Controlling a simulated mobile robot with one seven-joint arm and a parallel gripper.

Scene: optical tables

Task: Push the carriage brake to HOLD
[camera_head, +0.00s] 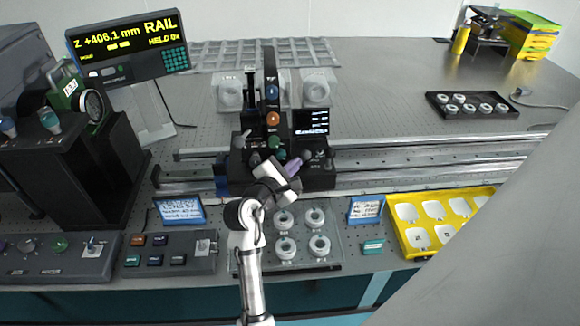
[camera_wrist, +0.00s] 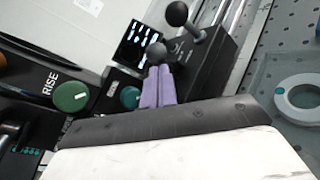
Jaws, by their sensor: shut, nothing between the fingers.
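The black carriage (camera_head: 318,178) sits on the long metal rail (camera_head: 400,165) in the head view. Its front carries coloured knobs and dark ball-headed levers. In the wrist view, a nearer ball-headed lever (camera_wrist: 158,53) stands just beyond my fingertips, and another ball lever (camera_wrist: 178,14) stands farther up on a dark block with small lettering, too small to read. I cannot tell which one is the brake. My gripper (camera_head: 294,164) is at the carriage's front; its purple fingers (camera_wrist: 158,88) are shut and empty, close under the nearer ball. Contact cannot be told.
A readout (camera_head: 128,48) shows Z +406.1 mm, RAIL and a word like HELD. A green RISE knob (camera_wrist: 70,96) and a teal knob (camera_wrist: 130,97) lie left of my fingers. A tray of ring-mounted parts (camera_head: 300,255) and a yellow tray (camera_head: 415,248) lie in front of the rail.

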